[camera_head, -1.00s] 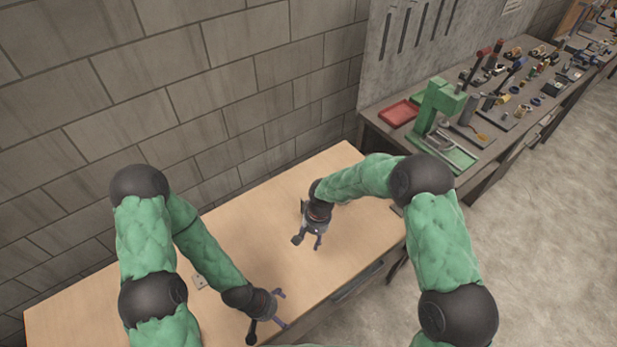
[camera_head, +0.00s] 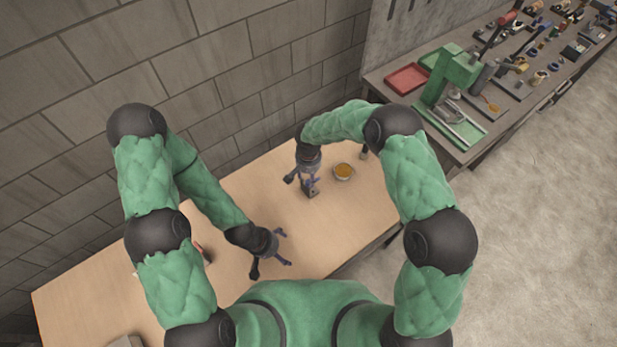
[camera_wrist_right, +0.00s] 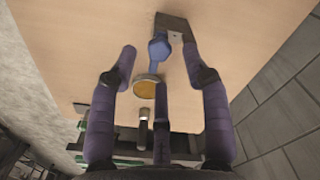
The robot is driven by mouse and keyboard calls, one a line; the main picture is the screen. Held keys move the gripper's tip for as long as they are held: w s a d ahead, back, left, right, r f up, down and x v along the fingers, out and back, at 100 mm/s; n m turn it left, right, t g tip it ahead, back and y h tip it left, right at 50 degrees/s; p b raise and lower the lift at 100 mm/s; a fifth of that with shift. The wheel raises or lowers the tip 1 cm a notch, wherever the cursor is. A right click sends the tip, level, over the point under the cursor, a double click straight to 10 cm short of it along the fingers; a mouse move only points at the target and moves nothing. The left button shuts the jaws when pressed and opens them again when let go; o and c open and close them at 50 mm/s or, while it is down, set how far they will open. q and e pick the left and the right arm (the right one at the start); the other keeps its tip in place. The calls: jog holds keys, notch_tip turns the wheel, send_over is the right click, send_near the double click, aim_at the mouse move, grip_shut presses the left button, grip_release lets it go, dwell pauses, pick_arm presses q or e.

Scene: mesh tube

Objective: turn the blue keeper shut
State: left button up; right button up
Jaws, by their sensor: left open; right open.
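The blue keeper (camera_wrist_right: 158,48) shows in the right wrist view as a rounded blue head with a narrow stem, beside a dark brown block (camera_wrist_right: 176,27) with a light metal plate. My right gripper (camera_wrist_right: 160,62) is open, its purple fingers spread around the keeper; I cannot tell whether any finger touches it. In the head view my right gripper (camera_head: 303,181) is over the table by a small dark block (camera_head: 313,194), and its fingers partly hide the keeper there. My left gripper (camera_head: 276,254) is open and empty above the table, lower in the picture.
A round amber dish (camera_head: 344,172) lies on the wooden table (camera_head: 235,285) just right of my right gripper, and it shows in the wrist view (camera_wrist_right: 147,88). A red-and-white item is mostly hidden behind my left forearm. A tool bench (camera_head: 470,150) stands beyond; a block wall runs behind.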

notch_tip(320, 180, down, 2)
jog(key=shift+s, duration=0.1)
jog(key=shift+f, duration=0.45)
grip_shut()
